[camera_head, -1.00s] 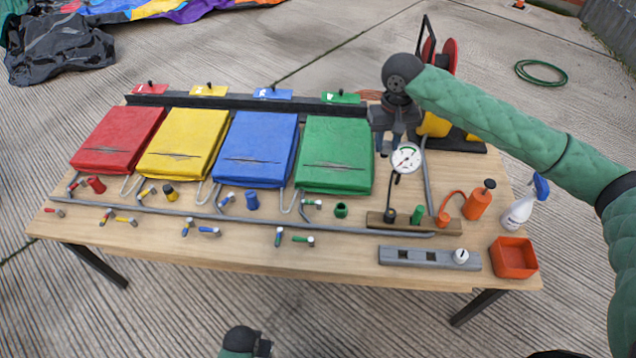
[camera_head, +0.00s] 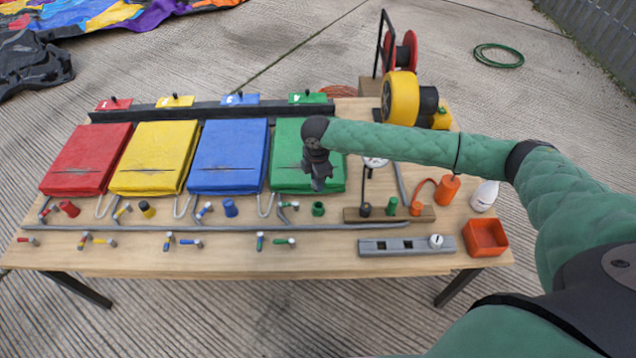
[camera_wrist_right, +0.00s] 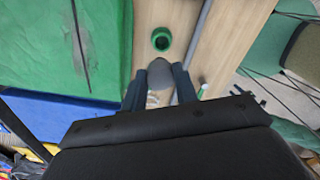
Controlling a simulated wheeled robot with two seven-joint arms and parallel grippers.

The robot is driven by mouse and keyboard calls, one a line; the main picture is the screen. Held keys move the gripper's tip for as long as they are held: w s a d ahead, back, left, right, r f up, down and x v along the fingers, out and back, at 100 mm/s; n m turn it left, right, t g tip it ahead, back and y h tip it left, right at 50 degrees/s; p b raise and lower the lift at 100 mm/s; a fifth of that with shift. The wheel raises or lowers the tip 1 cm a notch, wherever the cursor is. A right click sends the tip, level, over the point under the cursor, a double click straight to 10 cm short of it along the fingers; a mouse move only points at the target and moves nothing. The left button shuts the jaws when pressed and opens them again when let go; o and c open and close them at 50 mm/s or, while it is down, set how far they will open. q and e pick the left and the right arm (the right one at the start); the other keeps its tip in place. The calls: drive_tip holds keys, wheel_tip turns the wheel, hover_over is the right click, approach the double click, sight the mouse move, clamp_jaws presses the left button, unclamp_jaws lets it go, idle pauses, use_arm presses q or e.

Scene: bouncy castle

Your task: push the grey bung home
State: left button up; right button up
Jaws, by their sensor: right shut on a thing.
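My right gripper (camera_head: 318,183) hangs over the front part of the green bag (camera_head: 290,160), fingers pointing down. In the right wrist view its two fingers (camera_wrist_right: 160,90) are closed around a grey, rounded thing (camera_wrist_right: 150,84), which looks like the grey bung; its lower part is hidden. A green open-topped socket (camera_head: 318,209) stands on the table just in front of the gripper. The socket also shows in the wrist view (camera_wrist_right: 162,39), just past the fingertips and apart from the held thing. My left gripper is not in view.
Red (camera_head: 88,160), yellow (camera_head: 155,158) and blue (camera_head: 228,157) bags lie left of the green one. A grey pipe (camera_head: 180,228) runs along the front, with small valves. A wooden block with plugs (camera_head: 400,214), a grey bar (camera_head: 380,246) and an orange tray (camera_head: 485,237) stand right.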

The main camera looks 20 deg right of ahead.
drive_tip(key=f+n, duration=0.2)
drive_tip(key=shift+s+f+n, duration=0.2)
drive_tip(key=shift+n, duration=0.1)
drive_tip(key=shift+d+f, duration=0.1)
drive_tip(key=shift+f, duration=0.2)
drive_tip(key=shift+f+b, duration=0.5)
drive_tip(key=shift+b, duration=0.1)
drive_tip(key=shift+f, duration=0.15)
drive_tip(key=shift+f+b, duration=0.2)
drive_tip(key=shift+b, duration=0.15)
drive_tip(key=shift+f, duration=0.15)
drive_tip(key=shift+f+b, duration=0.45)
drive_tip(key=shift+b, duration=0.05)
drive_tip(key=shift+f+b, duration=0.65)
drive_tip(key=shift+f, duration=0.15)
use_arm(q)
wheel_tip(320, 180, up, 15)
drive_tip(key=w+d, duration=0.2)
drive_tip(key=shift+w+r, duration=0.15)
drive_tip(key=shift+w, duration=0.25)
